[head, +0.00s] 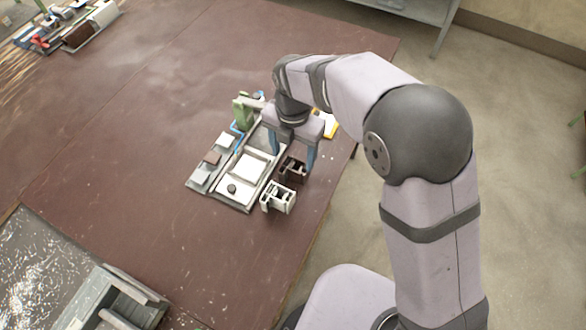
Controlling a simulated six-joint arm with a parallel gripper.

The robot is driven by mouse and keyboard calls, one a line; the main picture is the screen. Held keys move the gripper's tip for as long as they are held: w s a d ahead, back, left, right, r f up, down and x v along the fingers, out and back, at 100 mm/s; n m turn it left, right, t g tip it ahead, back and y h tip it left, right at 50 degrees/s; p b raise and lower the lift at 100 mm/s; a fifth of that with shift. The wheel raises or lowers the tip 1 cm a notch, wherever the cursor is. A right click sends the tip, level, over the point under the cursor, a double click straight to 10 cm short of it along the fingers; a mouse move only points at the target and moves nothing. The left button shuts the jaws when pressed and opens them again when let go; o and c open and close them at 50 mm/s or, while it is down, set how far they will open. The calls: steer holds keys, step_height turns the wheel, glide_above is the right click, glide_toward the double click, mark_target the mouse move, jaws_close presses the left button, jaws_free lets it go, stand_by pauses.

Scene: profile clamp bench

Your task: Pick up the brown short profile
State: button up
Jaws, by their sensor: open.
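The brown short profile (291,171) stands on the table just right of the grey fixture board, behind a white profile piece. My gripper (293,160) is over it, pointing down, with its two blue fingers apart. The fingers show to the left and right of the brown profile in this view. I cannot tell whether they touch it or how high above the table they are. Nothing shows held between the fingers. The gripper body and fingers stand close above the profile's far side.
A white profile (278,198) stands close in front of the brown one. The grey fixture board (232,206) with white blocks and a green clamp (241,111) lies to the left. A yellow-and-white item (329,124) is behind the gripper. The reddish-brown table (130,150) is clear further left.

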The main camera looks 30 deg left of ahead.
mark_target(294, 173)
steer(key=shift+d+f+p, duration=0.2)
steer(key=shift+f+p, duration=1.4)
steer(key=shift+f, duration=2.05)
steer(key=c, duration=0.8)
